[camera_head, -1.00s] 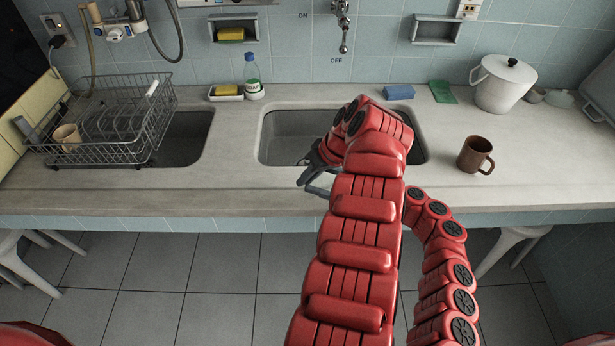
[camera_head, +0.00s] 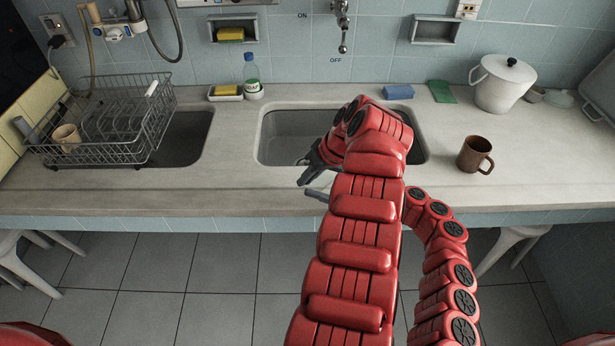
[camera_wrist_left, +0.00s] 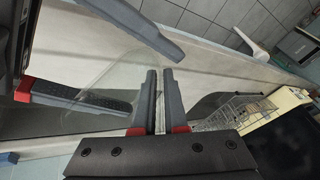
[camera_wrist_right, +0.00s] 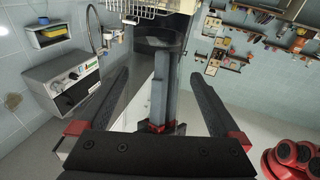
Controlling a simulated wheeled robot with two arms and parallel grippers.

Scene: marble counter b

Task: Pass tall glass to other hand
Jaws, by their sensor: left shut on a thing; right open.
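The tall glass (camera_wrist_left: 108,78) is a faint clear outline in the left wrist view. My left gripper (camera_wrist_left: 163,90) is shut on it, its two fingers close together at the glass's edge. My right gripper (camera_wrist_right: 160,75) is open. Its spread fingers also show in the left wrist view, one on each side of the glass. In the right wrist view the left gripper's fingers (camera_wrist_right: 158,100) stand between the right fingers. I cannot tell whether the right fingers touch the glass. In the head view red arm links hide most of both grippers and the glass.
The grippers are near the counter's (camera_head: 250,194) front edge, by the sink (camera_head: 285,140). A brown mug (camera_head: 473,155) and white pot (camera_head: 502,84) stand right.

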